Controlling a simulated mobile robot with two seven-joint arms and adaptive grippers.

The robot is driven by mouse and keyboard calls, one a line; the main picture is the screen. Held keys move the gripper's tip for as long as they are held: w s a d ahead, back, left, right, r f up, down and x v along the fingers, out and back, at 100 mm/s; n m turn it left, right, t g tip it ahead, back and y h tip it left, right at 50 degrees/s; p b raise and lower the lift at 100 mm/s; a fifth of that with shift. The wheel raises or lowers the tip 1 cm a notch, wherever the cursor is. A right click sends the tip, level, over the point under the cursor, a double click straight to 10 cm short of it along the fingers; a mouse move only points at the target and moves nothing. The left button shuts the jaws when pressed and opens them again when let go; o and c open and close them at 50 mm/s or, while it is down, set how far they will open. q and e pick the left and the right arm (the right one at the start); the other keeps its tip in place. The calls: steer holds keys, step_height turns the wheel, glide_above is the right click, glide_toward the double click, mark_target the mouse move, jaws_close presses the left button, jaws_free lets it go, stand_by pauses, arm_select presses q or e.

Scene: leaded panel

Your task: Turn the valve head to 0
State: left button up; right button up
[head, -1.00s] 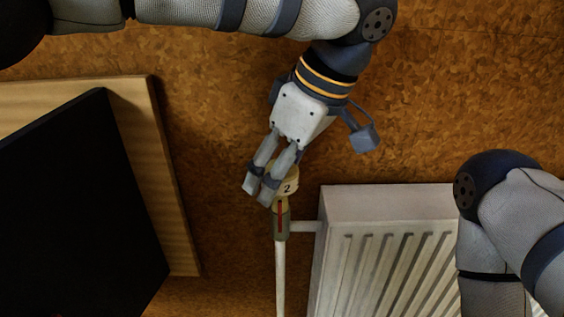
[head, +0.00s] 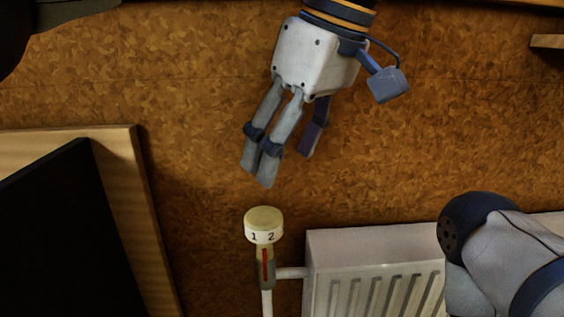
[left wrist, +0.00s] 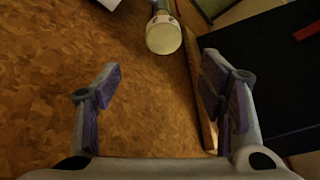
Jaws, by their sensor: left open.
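The valve head (head: 264,224) is a cream round knob at the top of a pipe beside the radiator. The digits 1 and 2 show on its side, above a red mark on the grey-green valve body (head: 265,268). The red mark lies between the 1 and the 2, nearer the 2. My left gripper (head: 285,165) is above the valve head, apart from it, open and empty. In the left wrist view the valve head (left wrist: 163,36) shows beyond the open fingers (left wrist: 165,95), near the top middle. My right gripper is out of view.
A white ribbed radiator (head: 375,245) stands right of the valve, joined by a short pipe. A black panel (head: 65,240) in front of a wooden board (head: 140,190) is at the left. My right arm is at the lower right.

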mark_target(263, 216)
arm_select(q)
steer(key=s+a+m+t+h, duration=0.15)
steer(key=a+m+h, duration=0.45)
steer(key=m, duration=1)
steer(key=x, duration=1.2)
steer(key=shift+s+a+f, duration=0.1)
steer(key=shift+s+f, duration=0.15)
steer(key=shift+s, duration=0.1)
steer(key=shift+g+y, duration=0.25)
steer(key=shift+y, duration=0.05)
steer(key=c, duration=1.2)
